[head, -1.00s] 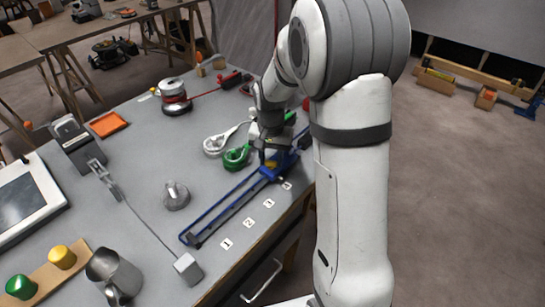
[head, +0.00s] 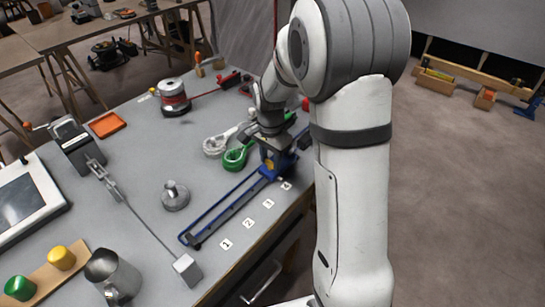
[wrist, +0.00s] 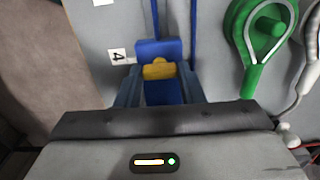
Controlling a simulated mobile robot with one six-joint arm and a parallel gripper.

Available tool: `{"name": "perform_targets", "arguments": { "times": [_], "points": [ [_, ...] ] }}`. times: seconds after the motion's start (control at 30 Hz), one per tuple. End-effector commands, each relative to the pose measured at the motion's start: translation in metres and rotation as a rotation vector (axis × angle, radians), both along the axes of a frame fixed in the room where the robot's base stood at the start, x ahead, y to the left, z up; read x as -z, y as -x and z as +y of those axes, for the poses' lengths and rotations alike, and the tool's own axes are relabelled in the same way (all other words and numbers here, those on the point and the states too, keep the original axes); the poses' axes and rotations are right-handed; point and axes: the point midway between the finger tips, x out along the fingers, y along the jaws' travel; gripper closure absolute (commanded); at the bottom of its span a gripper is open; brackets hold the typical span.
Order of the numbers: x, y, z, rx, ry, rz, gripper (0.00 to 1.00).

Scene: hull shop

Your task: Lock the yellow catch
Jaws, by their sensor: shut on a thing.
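The yellow catch (wrist: 158,71) sits on a blue carriage (wrist: 153,48) on the blue rail (head: 222,208), near the tile marked 4. In the wrist view the two fingers of my gripper (wrist: 161,92) stand on either side of the carriage's blue body, just on the near side of the catch. They are shut on that blue body. In the head view my gripper (head: 273,150) is down at the right end of the rail, and the catch shows as a small yellow patch. My gripper hides part of the carriage.
A green looped part (wrist: 265,38) and a white looped part (head: 216,146) lie close beside the carriage. Number tiles (head: 248,222) line the bench edge. A metal knob (head: 175,195) stands left of the rail. The bench's right edge is close to my gripper.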

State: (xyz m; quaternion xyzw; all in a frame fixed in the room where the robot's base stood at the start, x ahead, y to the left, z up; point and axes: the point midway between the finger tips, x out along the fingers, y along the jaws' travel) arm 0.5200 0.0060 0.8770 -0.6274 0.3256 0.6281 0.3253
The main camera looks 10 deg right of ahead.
Motion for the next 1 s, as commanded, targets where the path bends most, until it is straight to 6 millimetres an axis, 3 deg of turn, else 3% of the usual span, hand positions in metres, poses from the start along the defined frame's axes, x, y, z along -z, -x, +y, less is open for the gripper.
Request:
{"name": "perform_targets", "arguments": {
  "times": [0.3, 0.33, 0.6, 0.87, 1.0],
  "points": [
    [-0.001, -0.002, 0.001, 0.003, -0.002, -0.007, 0.88],
    [-0.001, -0.002, 0.001, 0.003, -0.002, -0.007, 0.65],
    [-0.001, -0.001, 0.001, 0.001, -0.001, -0.004, 0.44],
    [-0.003, -0.001, 0.001, 0.001, -0.001, -0.003, 0.44],
    [-0.02, -0.002, 0.001, 0.001, -0.001, -0.007, 0.44]
  ]
}}
